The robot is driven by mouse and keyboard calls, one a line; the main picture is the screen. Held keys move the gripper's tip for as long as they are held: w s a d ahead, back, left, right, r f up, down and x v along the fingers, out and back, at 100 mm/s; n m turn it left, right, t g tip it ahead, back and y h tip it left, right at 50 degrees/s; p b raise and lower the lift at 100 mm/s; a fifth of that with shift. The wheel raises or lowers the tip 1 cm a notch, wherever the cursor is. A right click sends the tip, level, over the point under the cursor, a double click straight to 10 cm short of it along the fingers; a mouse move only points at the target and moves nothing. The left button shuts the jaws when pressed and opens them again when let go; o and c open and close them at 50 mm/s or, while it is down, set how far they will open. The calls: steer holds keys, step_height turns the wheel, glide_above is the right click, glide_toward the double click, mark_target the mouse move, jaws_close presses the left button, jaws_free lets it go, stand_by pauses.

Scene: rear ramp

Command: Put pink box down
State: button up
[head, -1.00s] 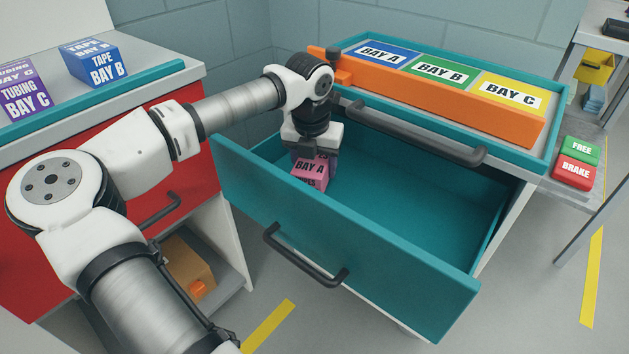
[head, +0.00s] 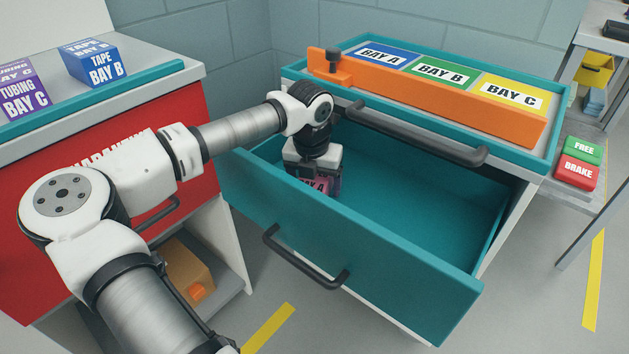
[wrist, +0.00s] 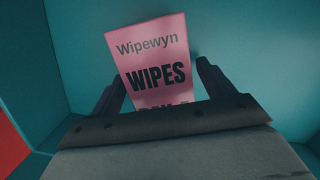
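The pink box (head: 314,186) is low inside the open teal drawer (head: 345,238), near its left end. Its lower part is hidden behind the drawer front in the head view, so I cannot tell whether it touches the drawer floor. My gripper (head: 316,176) points down into the drawer, shut on the box. In the wrist view the box (wrist: 155,68) shows the words "Wipewyn WIPES" and sits slightly tilted between the two dark fingers (wrist: 162,78).
The drawer floor (head: 415,215) to the right is clear. An orange bar (head: 430,95) lies along the bay-labelled top above. A red cabinet (head: 90,200) with a purple box (head: 22,98) and a blue box (head: 92,65) on top stands left.

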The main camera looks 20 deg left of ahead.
mark_target(312, 182)
steer(key=shift+r, duration=0.15)
step_height(312, 182, up, 12)
steer(key=s+p, duration=0.1)
steer(key=shift+s+p, duration=0.35)
steer(key=shift+p, duration=0.05)
stand_by(3.8)
